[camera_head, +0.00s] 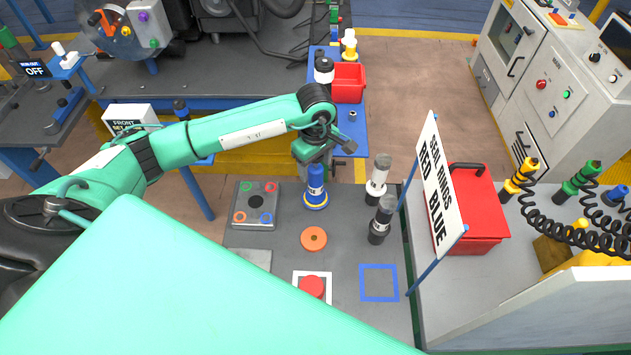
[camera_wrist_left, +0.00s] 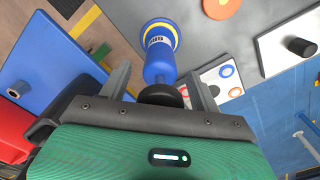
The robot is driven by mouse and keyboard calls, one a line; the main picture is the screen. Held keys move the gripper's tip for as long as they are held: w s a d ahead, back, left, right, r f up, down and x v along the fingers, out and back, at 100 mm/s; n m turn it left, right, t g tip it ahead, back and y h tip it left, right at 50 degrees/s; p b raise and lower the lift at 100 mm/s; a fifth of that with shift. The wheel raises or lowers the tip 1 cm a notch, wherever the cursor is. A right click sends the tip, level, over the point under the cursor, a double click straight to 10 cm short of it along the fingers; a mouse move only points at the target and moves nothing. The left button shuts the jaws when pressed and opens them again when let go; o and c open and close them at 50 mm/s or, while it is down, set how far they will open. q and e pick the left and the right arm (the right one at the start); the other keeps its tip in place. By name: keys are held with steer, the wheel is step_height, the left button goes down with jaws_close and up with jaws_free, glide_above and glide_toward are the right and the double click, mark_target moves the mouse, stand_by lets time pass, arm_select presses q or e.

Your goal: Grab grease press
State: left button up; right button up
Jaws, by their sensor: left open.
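The grease press (camera_head: 316,183) is a blue upright cylinder with a white label, on a yellow-rimmed base. It stands on the grey bench top (camera_head: 345,240). My left gripper (camera_head: 322,160) is right above it, pointing down, and hides its top. In the left wrist view the press (camera_wrist_left: 160,58) shows its black end cap between the two spread fingers of the gripper (camera_wrist_left: 158,85). The gripper is open and holds nothing. How deep the cap sits between the fingers is unclear. My right gripper is not in view.
A plate with coloured rings (camera_head: 255,205) lies left. An orange disc (camera_head: 314,239) and a red button (camera_head: 312,287) are in front. The seal-rings sign (camera_head: 437,187) and a red box (camera_head: 470,210) stand right.

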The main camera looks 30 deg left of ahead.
arm_select(q)
steer(key=shift+f, duration=0.55)
jaws_close()
steer(key=shift+r, duration=0.1)
steer(key=shift+w+r, duration=0.1)
